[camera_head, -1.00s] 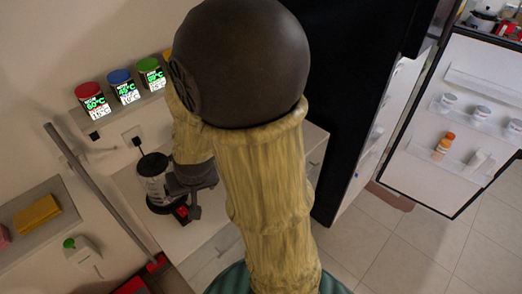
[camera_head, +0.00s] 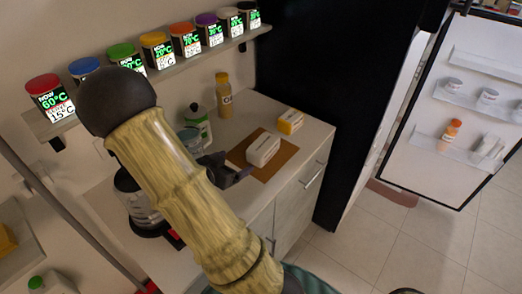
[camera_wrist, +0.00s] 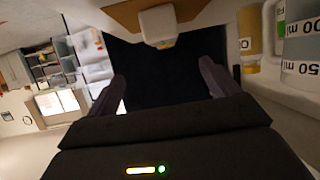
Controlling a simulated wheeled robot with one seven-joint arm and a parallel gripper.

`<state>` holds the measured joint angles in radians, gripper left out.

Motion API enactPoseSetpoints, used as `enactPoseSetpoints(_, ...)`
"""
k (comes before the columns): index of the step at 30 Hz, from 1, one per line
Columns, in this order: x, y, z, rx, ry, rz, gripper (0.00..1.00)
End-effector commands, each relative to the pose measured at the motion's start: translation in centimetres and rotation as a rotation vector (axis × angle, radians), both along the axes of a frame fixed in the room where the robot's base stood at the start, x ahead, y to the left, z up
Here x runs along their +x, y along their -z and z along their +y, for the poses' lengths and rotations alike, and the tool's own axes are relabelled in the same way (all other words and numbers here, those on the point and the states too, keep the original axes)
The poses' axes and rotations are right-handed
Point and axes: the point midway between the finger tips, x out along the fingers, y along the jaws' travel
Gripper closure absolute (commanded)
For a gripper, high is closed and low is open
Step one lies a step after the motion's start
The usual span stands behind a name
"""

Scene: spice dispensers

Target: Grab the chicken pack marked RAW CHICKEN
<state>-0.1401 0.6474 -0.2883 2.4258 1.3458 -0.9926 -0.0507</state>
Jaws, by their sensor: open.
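A white block-shaped pack (camera_head: 263,150) lies on a brown board (camera_head: 285,158) on the counter. A yellow-and-white pack (camera_head: 290,121) lies behind it, to the right. I cannot read RAW CHICKEN on either pack. My gripper (camera_head: 232,172) is just left of the white pack, open and empty, partly hidden behind my arm. In the wrist view the two dark fingers of my gripper (camera_wrist: 165,82) stand apart, and the white pack (camera_wrist: 157,22) shows beyond them at the top.
A yellow bottle (camera_head: 223,95), a white bottle with green label (camera_head: 198,124) and a coffee pot (camera_head: 138,205) stand on the counter. Lidded spice dispensers (camera_head: 183,42) line a wall shelf. A black fridge (camera_head: 330,90) borders the counter; its open door (camera_head: 455,130) is right.

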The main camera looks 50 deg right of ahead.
Motion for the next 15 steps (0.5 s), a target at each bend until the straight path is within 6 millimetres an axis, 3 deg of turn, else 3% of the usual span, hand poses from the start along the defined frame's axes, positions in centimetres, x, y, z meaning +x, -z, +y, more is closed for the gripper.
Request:
enactPoseSetpoints(7, 0.1, 0.4, -0.8, 0.001, 0.001, 0.002, 0.13)
enactPoseSetpoints(15, 0.6, 2.1, -5.0, 0.003, 0.006, 0.003, 0.13)
